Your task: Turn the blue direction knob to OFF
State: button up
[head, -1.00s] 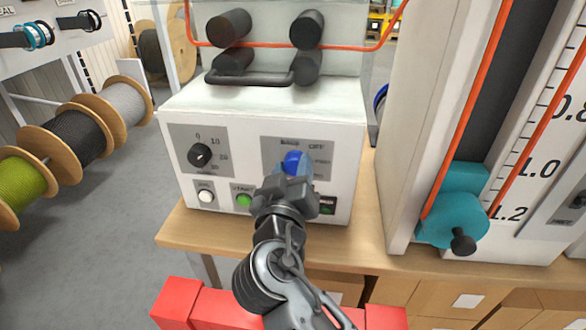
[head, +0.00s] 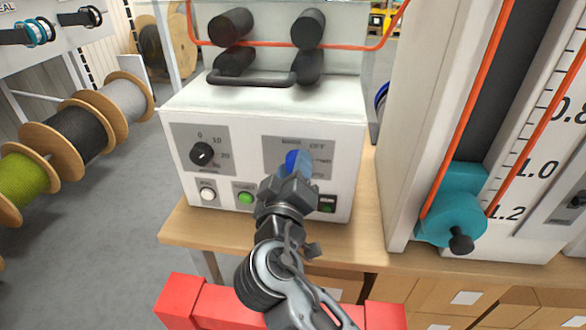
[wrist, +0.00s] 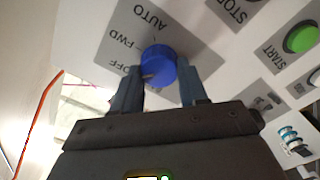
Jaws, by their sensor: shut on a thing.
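The blue direction knob (head: 292,161) sits on a grey label plate on the front of a white control box. Labels OFF and others surround it. In the wrist view the knob (wrist: 158,62) lies between my two fingers, with AUTO, FWD and OFF printed to its left. A small mark on the knob's edge is on the side of FWD and OFF; I cannot tell exactly which it points at. My gripper (wrist: 160,84) is shut on the knob, one finger on each side. In the head view my gripper (head: 298,172) covers the knob's lower part.
A black dial (head: 202,154) is left of the knob. A white button (head: 208,194) and a green START button (head: 246,197) sit below, close to my gripper. A teal block (head: 455,205) stands on the right-hand column. Cable reels (head: 80,138) stand at left.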

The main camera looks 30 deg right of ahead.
jog(key=o, duration=1.1)
jog(key=shift+c, duration=0.2)
jog(key=b+v, duration=0.1)
jog(key=v, duration=0.7)
jog(key=shift+b, duration=0.4)
jog(key=shift+f, duration=0.1)
